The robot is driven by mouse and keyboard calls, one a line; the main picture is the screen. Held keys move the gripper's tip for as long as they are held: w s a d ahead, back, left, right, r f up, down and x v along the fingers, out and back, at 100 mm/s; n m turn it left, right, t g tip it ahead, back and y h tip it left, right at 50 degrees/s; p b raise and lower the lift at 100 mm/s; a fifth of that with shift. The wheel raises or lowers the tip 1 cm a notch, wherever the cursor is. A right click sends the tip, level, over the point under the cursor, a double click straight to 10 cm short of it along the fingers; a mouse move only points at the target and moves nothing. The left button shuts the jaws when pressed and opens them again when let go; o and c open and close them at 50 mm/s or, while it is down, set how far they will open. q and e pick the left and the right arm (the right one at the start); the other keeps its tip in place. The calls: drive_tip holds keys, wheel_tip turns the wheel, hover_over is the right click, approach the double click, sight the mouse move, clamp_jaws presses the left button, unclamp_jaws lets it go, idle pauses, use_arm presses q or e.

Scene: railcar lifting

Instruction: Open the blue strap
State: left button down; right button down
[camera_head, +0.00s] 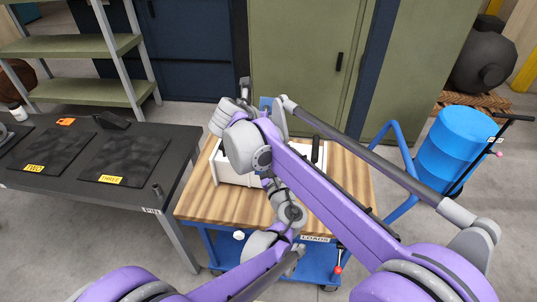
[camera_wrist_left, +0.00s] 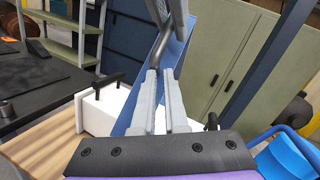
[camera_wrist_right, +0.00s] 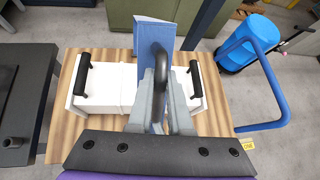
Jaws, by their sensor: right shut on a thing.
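The blue strap (camera_wrist_right: 166,30) stands up from the middle of a white box (camera_wrist_right: 112,88) and is flat and stiff-looking. A dark grey loop (camera_wrist_right: 160,46) shows at the strap. My right gripper (camera_wrist_right: 167,75) is shut on this loop, close against the strap. The strap also shows in the left wrist view (camera_wrist_left: 142,85). There my left gripper (camera_wrist_left: 160,73) is low over the box, its fingers close together beside the strap. Whether anything lies between them is unclear. In the head view my arms hide most of the box (camera_head: 230,172) and strap.
The box has a black handle at each end and sits on a wooden cart top (camera_head: 200,199). A black table (camera_head: 130,190) stands at left, a shelf (camera_head: 75,45) behind it. A green cabinet (camera_head: 300,60) is behind, a blue barrel (camera_head: 455,145) at right.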

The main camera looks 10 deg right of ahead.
drive_tip(key=c, duration=1.3)
unclamp_jaws()
drive_tip(key=shift+s+f, duration=0.25)
drive_tip(key=o, duration=0.5)
drive_tip(key=shift+w, duration=0.1)
drive_tip(key=shift+c, duration=0.2)
